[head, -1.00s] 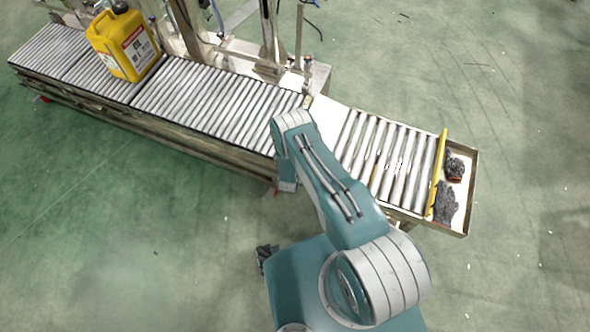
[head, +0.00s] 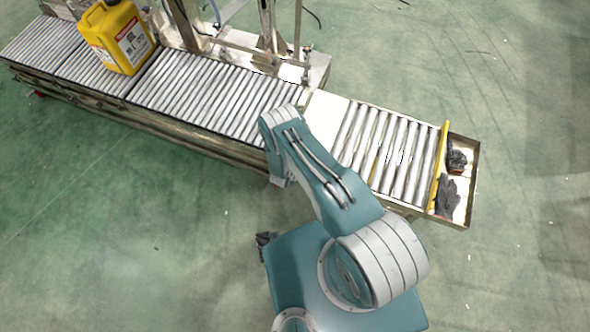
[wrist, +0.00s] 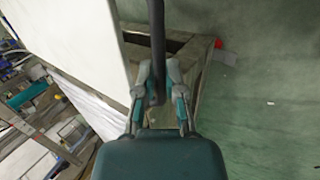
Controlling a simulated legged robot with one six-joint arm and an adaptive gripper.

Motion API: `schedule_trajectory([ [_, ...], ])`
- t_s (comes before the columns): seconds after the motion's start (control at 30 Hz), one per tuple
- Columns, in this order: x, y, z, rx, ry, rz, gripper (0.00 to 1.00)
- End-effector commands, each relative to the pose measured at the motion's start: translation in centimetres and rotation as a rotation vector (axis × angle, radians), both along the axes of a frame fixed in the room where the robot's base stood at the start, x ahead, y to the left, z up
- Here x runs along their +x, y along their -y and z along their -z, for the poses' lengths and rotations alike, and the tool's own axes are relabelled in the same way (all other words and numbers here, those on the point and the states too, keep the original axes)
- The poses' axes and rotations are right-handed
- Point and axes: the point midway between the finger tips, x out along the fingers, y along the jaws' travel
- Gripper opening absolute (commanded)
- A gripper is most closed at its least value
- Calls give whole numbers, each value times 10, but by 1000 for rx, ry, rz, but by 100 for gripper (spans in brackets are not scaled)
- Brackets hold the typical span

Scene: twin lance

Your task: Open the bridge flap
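The bridge flap appears to be the plain white panel (head: 325,108) between the two roller sections in the head view. It looks level with the rollers there. In the wrist view a large white panel (wrist: 75,30) fills the upper left. A dark upright bar (wrist: 156,25) stands beside its edge, and its attachment is out of view. My gripper (wrist: 160,72) has its fingers on both sides of this bar and looks shut on it. In the head view my arm hides the gripper.
A roller conveyor (head: 215,88) runs left with a yellow jerrycan (head: 118,38) on it. A short roller section (head: 385,150) ends at a yellow bar (head: 441,165) and a tray (head: 473,165) with dark gloves. Metal posts stand behind. Green floor is open in front and at right.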

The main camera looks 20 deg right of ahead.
Motion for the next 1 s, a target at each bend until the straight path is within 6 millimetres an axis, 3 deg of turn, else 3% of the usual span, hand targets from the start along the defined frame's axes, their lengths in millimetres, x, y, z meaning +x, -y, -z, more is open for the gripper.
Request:
schedule_trajectory([
  [0.47, -1, -4, -7, 1, 3, -2, 28],
  [1.0, -38, -38, -84, 0, 4, -4, 28],
])
